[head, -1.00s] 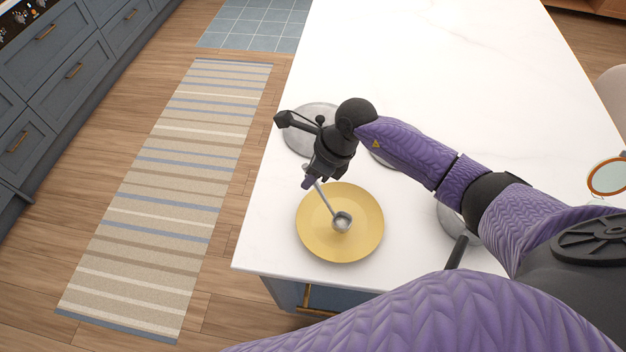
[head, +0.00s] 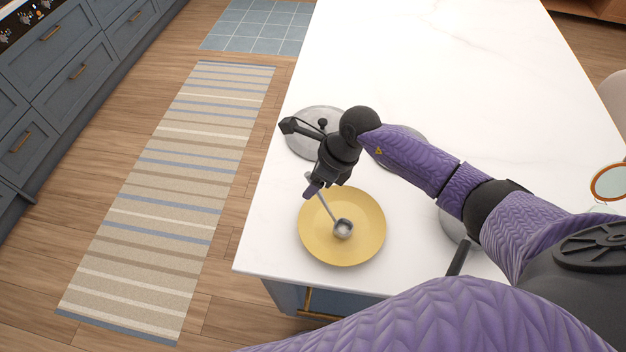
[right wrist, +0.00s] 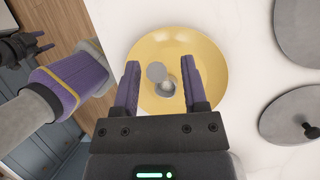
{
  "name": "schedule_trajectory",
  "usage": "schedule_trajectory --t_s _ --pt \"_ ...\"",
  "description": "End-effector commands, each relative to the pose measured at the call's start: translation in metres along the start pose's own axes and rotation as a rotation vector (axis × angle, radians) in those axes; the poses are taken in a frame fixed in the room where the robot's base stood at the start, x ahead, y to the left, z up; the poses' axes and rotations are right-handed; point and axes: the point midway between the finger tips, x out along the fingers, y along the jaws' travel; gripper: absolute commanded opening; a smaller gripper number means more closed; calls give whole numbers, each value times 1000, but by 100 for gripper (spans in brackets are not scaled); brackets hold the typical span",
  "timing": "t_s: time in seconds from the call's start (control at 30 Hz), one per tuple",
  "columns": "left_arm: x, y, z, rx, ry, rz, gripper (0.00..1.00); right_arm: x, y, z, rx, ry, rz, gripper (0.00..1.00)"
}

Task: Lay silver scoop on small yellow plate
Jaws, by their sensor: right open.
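The silver scoop (head: 343,229) has its bowl over the middle of the small yellow plate (head: 370,240). Its handle slants up and left towards my right gripper (head: 318,190). My right gripper is open just above the plate's far left rim. In the right wrist view, the scoop (right wrist: 167,90) shows between the spread fingers of the right gripper (right wrist: 160,85), over the yellow plate (right wrist: 210,62). I cannot tell whether the handle touches a finger.
Grey round lids lie on the white counter (head: 450,60): one (head: 303,143) behind my right gripper, others partly hidden by my arm. A round mirror (head: 608,182) stands at the right. The counter's left edge is close to the plate. The far counter is clear.

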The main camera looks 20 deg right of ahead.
Motion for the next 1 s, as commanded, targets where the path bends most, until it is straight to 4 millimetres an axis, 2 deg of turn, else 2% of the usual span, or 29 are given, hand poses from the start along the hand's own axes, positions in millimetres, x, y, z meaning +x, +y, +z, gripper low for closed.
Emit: schedule_trajectory --t_s 0.3,0.43,0.6,1.0 --pt "-8 0 -1 -2 2 0 59 -81 -1 0 -4 0 -6 56" --pt "-8 0 -2 -2 2 1 59 -104 0 0 -2 1 -4 56" --pt "-8 0 -2 -1 3 1 59 -114 0 0 -2 0 -2 56" --pt "-8 2 -2 -1 4 3 59 -111 4 4 5 -25 15 56"
